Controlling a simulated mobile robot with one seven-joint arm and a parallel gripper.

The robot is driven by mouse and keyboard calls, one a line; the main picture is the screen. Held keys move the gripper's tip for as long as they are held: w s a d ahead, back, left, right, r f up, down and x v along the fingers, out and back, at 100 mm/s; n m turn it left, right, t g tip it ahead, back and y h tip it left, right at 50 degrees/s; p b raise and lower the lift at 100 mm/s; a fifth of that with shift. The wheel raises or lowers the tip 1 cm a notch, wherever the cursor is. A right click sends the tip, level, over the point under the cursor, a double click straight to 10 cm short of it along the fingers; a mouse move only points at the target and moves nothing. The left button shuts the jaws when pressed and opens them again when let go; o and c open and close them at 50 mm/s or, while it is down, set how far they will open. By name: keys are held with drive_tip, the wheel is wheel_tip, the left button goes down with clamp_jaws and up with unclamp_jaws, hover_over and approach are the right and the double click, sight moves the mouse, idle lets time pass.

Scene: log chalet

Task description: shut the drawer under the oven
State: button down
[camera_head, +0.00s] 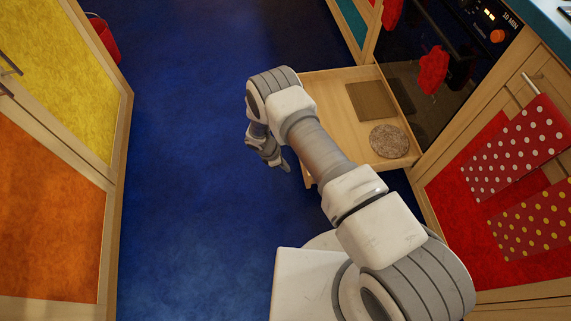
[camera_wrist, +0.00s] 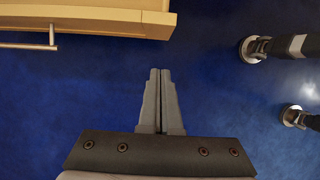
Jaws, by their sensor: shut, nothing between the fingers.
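The wooden drawer (camera_head: 332,88) under the oven (camera_head: 408,55) stands pulled out over the blue floor. A square brown board (camera_head: 373,101) and a round speckled mat (camera_head: 389,141) lie in it. My arm hides part of its front and near side. My gripper (camera_head: 286,166) is low, just to the left of the drawer's front, and looks apart from it. In the wrist view, my gripper's fingers (camera_wrist: 160,72) are together and empty over the floor. The drawer's front edge (camera_wrist: 110,20) and its bar handle (camera_wrist: 28,46) show at the upper left there.
Yellow (camera_head: 70,70) and orange (camera_head: 45,210) cabinets line the left side. The blue floor (camera_head: 190,180) between is clear. A red cabinet (camera_head: 450,205) with dotted towels (camera_head: 515,150) stands at the right. A red mitt (camera_head: 432,70) hangs at the oven. A red object (camera_head: 104,38) is at the upper left.

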drive_tip(key=w+d+f+b, duration=0.1)
drive_tip(key=d+f+b, duration=0.1)
drive_tip(key=d+f, duration=0.3)
drive_tip(key=shift+w+d, duration=0.35)
drive_tip(key=shift+d, duration=0.05)
drive_tip(key=shift+d, duration=0.15)
